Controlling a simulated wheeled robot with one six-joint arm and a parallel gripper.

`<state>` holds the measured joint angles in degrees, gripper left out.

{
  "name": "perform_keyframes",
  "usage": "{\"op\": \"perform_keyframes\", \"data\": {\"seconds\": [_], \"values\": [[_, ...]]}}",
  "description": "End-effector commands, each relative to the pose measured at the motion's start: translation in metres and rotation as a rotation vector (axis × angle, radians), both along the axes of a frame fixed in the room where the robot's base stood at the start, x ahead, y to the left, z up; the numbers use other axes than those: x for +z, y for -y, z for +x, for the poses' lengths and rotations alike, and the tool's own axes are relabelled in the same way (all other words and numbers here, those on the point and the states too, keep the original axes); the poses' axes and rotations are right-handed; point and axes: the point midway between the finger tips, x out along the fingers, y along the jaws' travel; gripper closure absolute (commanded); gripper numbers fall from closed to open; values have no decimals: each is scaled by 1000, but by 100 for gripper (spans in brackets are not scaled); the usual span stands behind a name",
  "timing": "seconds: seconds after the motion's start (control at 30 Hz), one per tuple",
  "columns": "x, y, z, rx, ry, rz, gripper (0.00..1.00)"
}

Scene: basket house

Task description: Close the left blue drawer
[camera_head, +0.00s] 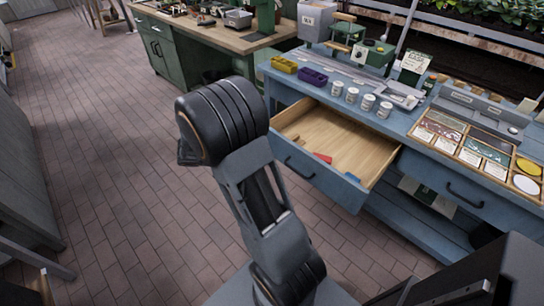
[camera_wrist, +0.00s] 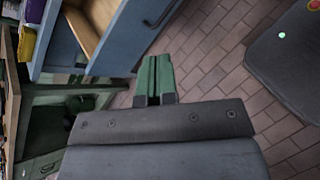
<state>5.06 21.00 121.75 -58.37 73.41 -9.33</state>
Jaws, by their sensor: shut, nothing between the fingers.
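The left blue drawer (camera_head: 325,182) stands pulled out of the blue workbench in the head view, with its pale wooden inside showing. A red item (camera_head: 322,157) and a small blue item (camera_head: 352,177) lie in it. Its dark handle (camera_head: 298,168) is on the front panel. In the wrist view the drawer's blue front (camera_wrist: 128,38) shows at the upper left, with the handle at the top. My gripper (camera_wrist: 154,62) has its green fingers together and empty, over the floor and apart from the drawer front. In the head view my arm hides the gripper.
The blue workbench (camera_head: 415,125) carries several white jars, a purple tray (camera_head: 313,76), a yellow tray (camera_head: 284,65) and a sectioned wooden tray (camera_head: 460,140). The right drawer (camera_head: 480,203) is shut. A green workbench (camera_head: 185,45) stands behind. Brick floor (camera_head: 110,180) is clear at left.

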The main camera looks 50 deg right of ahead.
Motion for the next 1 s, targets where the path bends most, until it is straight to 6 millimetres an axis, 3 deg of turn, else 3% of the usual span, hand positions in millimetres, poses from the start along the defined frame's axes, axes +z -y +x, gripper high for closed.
{"op": "perform_keyframes", "data": {"seconds": [0.03, 0.1, 0.3, 0.43, 0.67, 1.0], "values": [[-30, 12, 10, 53, -95, -62, 100], [-54, 28, 24, 132, -207, -149, 100], [-114, 53, 57, 324, -436, -335, 100], [-142, 59, 68, 409, -520, -404, 100], [-162, 70, 76, 469, -574, -455, 100], [-162, 128, 75, 469, -576, -456, 100]]}}
